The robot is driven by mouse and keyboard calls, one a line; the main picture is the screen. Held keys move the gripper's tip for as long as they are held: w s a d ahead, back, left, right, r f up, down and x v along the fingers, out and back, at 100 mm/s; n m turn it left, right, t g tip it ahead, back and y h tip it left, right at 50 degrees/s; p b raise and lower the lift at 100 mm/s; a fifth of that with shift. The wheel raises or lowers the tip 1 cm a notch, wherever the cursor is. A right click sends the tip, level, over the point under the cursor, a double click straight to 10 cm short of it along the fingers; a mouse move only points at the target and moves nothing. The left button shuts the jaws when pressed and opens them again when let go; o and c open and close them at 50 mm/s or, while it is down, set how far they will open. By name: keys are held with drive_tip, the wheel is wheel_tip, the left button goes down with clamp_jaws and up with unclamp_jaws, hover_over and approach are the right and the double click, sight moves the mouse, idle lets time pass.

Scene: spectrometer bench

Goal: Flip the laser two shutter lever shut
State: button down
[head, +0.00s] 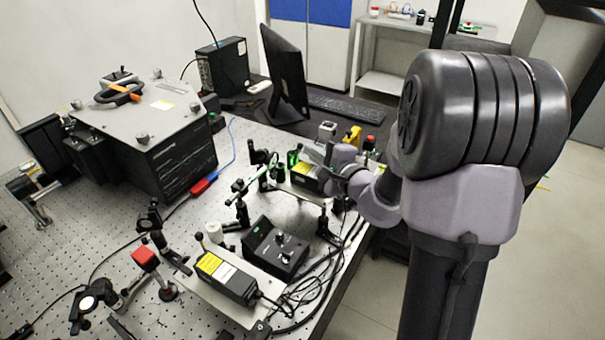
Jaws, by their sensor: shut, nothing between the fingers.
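My gripper (318,157) is shut and empty. It is low over the far laser unit (304,180), a black box with a yellow label on a pale plate at the bench's right side. My gripper and wrist cover part of this unit. Green-lit parts (277,173) stand at its left end. A shutter lever there cannot be made out, nor whether the gripper touches one. A second, similar laser unit (228,279) lies nearer, with a small upright ball-topped lever (199,238) at its left end. I cannot read which unit is laser two.
Optic posts (242,212) stand left of the far unit. A large black spectrometer housing (160,150) is at the back left. A monitor (284,75) and keyboard (345,106) are behind.

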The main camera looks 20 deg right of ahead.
drive_tip(key=shift+s+a+r+b, duration=0.15)
drive_tip(key=shift+a+b, duration=0.25)
drive_tip(key=shift+b, duration=0.55)
drive_tip(key=shift+d, duration=0.1)
idle(0.7)
drive_tip(key=shift+d+f, duration=0.25)
drive_tip(key=shift+d, duration=0.15)
drive_tip(key=d, duration=0.1)
drive_tip(key=s+d+b, duration=0.1)
drive_tip(key=d, duration=0.1)
drive_tip(key=shift+s+d+f, duration=0.15)
drive_tip(key=shift+s, duration=0.05)
drive_tip(key=a+p+v, duration=0.1)
drive_tip(key=v, duration=0.8)
drive_tip(key=shift+s+d+f, duration=0.2)
drive_tip(key=shift+d+f, duration=0.1)
drive_tip(key=shift+a, duration=0.1)
